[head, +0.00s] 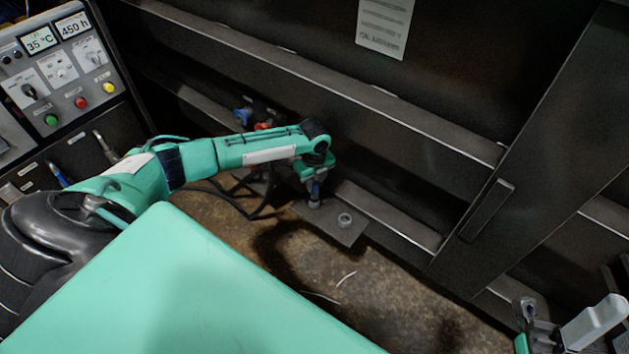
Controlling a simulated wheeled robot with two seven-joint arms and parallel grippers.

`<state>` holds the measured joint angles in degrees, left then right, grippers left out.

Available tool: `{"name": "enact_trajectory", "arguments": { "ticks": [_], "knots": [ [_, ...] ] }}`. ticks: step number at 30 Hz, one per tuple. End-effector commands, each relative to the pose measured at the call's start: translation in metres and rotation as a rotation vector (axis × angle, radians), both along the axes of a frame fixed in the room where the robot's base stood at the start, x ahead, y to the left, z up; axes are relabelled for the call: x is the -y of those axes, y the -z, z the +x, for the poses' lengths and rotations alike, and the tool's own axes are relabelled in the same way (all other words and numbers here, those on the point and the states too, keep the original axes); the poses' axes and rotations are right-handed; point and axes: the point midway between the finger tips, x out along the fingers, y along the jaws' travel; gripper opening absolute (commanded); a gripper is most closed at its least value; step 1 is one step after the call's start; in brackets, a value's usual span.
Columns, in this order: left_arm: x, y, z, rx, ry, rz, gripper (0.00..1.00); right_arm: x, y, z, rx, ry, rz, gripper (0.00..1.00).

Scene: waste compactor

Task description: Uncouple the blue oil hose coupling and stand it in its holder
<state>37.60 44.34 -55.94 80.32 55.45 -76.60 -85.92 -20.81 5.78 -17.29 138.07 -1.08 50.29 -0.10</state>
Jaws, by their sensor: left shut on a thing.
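My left gripper (315,180) points down and is shut on the blue coupling (315,190), a small upright piece with a blue band. The coupling's grey lower end is at or just above a flat metal plate (334,231). I cannot tell whether it sits in a cup there. An open grey ring-shaped cup (345,219) stands on the plate just right of it. A blue fitting (243,116) and a red fitting (262,126) are on the dark wall behind my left forearm. Parts at the bottom right edge may be my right gripper (527,312); its jaws are unclear.
A control panel (62,75) with displays, knobs and coloured buttons stands at the left, with tools (58,174) hanging below. Dark hoses (245,200) run beside the plate. Dark steel beams rise behind. The stained brown floor (320,268) has pale scraps.

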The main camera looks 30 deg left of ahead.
Motion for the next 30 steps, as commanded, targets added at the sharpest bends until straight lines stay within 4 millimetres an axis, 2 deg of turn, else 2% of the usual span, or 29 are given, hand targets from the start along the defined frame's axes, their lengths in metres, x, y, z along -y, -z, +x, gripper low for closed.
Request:
{"name": "enact_trajectory", "arguments": {
  "ticks": [30],
  "knots": [
    [0.0, 0.02, 0.0, 0.001, 0.0, 0.0, 0.0, 0.0, 0.006, 0.0, 0.0, 0.0, 0.0, 0.36]
  ]
}}
